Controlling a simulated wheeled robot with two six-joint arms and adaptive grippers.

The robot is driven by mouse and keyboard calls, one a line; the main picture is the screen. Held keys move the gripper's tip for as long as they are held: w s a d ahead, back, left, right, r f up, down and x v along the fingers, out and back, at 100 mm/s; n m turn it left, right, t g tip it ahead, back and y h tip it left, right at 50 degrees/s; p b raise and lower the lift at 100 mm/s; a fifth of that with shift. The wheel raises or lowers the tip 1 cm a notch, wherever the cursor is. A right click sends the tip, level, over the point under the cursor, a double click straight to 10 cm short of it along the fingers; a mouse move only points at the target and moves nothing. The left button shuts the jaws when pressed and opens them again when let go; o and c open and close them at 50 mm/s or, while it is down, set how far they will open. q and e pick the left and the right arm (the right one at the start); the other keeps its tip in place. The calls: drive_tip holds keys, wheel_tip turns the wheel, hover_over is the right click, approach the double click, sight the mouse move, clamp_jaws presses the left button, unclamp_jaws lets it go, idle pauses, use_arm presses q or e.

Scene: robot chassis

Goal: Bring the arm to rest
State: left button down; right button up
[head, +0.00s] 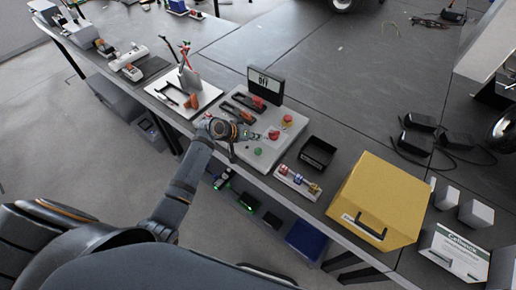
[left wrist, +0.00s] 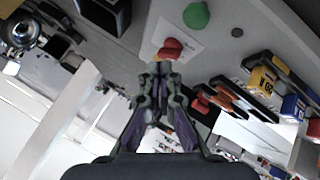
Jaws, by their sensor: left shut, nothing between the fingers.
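My left arm (head: 180,190) reaches in from the left, bent over the near edge of the workbench. My left gripper (head: 254,135) is shut and empty, just above a pale control panel (head: 285,142). In the left wrist view the gripper (left wrist: 160,70) shows its fingertips together, close to a red part (left wrist: 170,46) of the panel. I cannot tell whether they touch it. A green button (left wrist: 196,15) is beyond the fingertips. My right gripper is not in view.
A white board with tools (head: 183,95) lies left of the panel. A small black tray (head: 318,152) and a yellow box (head: 378,202) are to its right. Black devices with cables (head: 418,142) lie farther right.

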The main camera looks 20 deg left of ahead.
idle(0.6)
use_arm(q)
drive_tip(key=s+a+r+m+g+y, duration=0.1)
drive_tip(key=s+a+g+y, duration=0.15)
drive_tip(key=s, duration=1.05)
drive_tip(key=s+a+r+m+g+y, duration=0.1)
drive_tip(key=s+a+y, duration=0.3)
drive_tip(key=s, duration=0.9)
wheel_tip(320, 180, down, 26)
drive_tip(key=s+a+g+b, duration=0.1)
drive_tip(key=s+a+b, duration=0.1)
drive_tip(key=a, duration=0.1)
drive_tip(key=s+f+g+b, duration=0.1)
drive_tip(key=s+f, duration=1.8)
drive_tip(key=shift+a, duration=0.45)
drive_tip(key=shift+s+g, duration=0.2)
drive_tip(key=shift+g, duration=0.05)
